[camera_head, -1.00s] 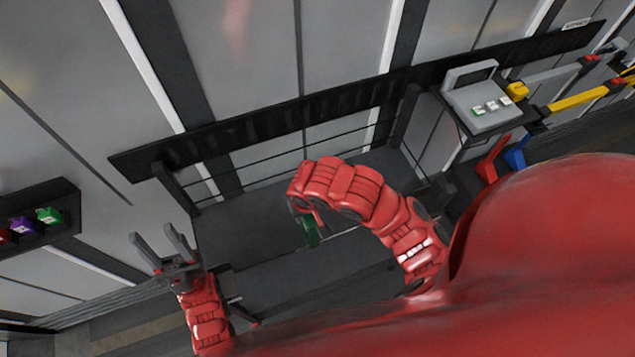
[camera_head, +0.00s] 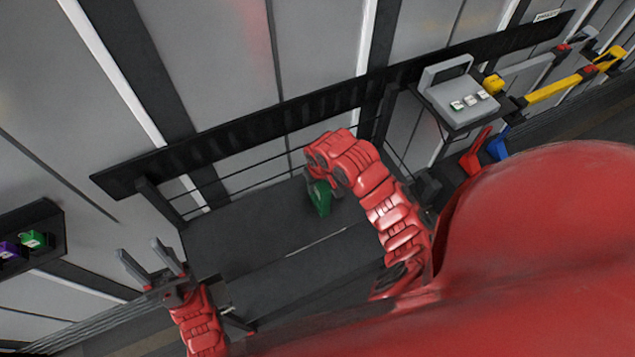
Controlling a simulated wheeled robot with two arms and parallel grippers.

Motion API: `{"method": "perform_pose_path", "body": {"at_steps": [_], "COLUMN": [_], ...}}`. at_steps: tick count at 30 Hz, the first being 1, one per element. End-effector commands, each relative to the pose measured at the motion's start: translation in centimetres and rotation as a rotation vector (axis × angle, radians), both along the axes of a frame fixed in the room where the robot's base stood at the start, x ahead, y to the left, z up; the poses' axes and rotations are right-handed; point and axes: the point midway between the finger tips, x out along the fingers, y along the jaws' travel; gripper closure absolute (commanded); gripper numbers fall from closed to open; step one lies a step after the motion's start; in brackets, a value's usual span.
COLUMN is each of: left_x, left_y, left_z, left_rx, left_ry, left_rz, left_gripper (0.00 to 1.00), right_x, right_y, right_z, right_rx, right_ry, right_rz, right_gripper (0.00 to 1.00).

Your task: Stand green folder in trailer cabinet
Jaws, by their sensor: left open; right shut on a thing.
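The green folder (camera_head: 320,198) hangs below my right gripper (camera_head: 318,182), in the middle of the head view. The gripper is shut on it, and its fingers are mostly hidden by my red wrist. The folder is above a dark flat surface (camera_head: 225,240); I cannot tell whether it touches it. My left gripper (camera_head: 152,262) is open and empty at the lower left, fingers pointing up and apart. I cannot pick out the trailer cabinet for certain.
Thin rails and a long black bar (camera_head: 230,135) run behind the dark surface. A dark rack (camera_head: 45,215) with purple and green items is at the left edge. A grey case (camera_head: 455,95) stands at the right, near red and blue items (camera_head: 485,152). The dark surface's left part looks clear.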

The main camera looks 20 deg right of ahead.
Motion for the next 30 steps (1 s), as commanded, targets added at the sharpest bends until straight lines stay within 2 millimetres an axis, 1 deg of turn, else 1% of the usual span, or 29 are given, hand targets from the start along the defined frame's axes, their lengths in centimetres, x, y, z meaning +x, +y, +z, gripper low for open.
{"method": "perform_pose_path", "body": {"at_steps": [7,11,12,16,17,24,26,30], "left_x": [0.0,0.0,0.0,0.0,0.0,0.0,0.0,0.0], "left_y": [0.0,0.0,0.0,0.0,0.0,0.0,0.0,0.0], "left_z": [0.0,-0.3,-0.2,-0.2,-0.2,-0.1,0.1,-0.3], "left_rx": [0.000,0.000,0.000,0.000,0.000,0.000,0.000,0.000], "left_ry": [0.000,0.000,0.000,0.000,0.000,0.000,0.000,0.000], "left_rz": [0.000,0.000,0.000,0.000,0.000,0.000,0.000,0.000], "left_gripper": [0.50,0.50,0.50,0.50,0.50,0.50,0.50,0.50], "right_x": [0.0,0.0,0.0,0.0,0.0,0.0,0.0,0.0], "right_y": [0.0,0.0,0.0,0.0,0.0,0.0,0.0,-0.1], "right_z": [-0.2,-0.5,-0.4,-0.4,-0.4,-0.4,-0.1,0.7], "right_rx": [0.000,0.000,-0.001,-0.001,-0.001,-0.001,-0.001,0.001], "right_ry": [-0.001,-0.001,-0.001,-0.001,-0.001,0.000,0.000,-0.001], "right_rz": [-0.001,-0.002,-0.002,-0.002,-0.002,-0.002,-0.001,-0.003], "right_gripper": [1.00,1.00,0.57,0.34,0.33,0.33,0.33,0.33]}}
